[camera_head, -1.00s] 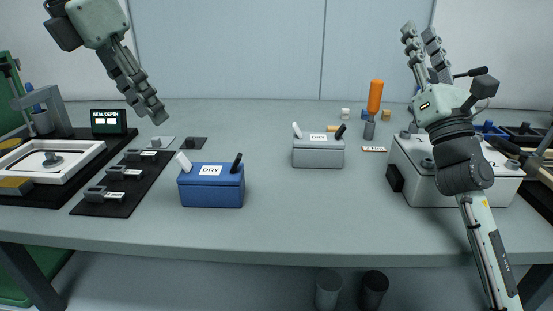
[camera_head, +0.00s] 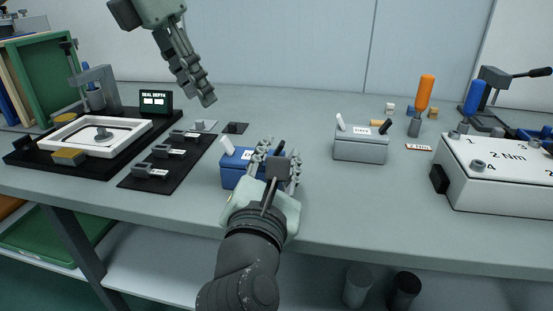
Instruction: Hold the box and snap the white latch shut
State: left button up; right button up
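The blue box (camera_head: 234,172) sits on the bench. Its white latch (camera_head: 226,145) sticks up, tilted, at the left end of the lid. Its black latch (camera_head: 279,148) shows at the right end, between my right gripper's fingers. My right gripper (camera_head: 278,160) is at the right part of the blue box, its fingers spread apart and hiding the box's label and right side. I cannot tell whether the fingers touch the box. My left gripper (camera_head: 207,98) hangs in the air above and behind the box, empty. Its fingers overlap in view, so their opening is unclear.
A grey box (camera_head: 361,149) with its own white and black latches stands to the right. A white fixture labelled 2 Nm (camera_head: 500,178) is further right. A black mat (camera_head: 150,178) with small parts and a seal-depth display (camera_head: 155,101) are left. Bench between the boxes is clear.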

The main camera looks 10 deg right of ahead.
aim_at(282, 143)
jog(key=shift+a+f, duration=0.15)
jog(key=shift+f, duration=0.1)
jog(key=shift+w, duration=0.3)
jog(key=x, duration=0.7)
jog(key=shift+s+f, duration=0.1)
grip_shut()
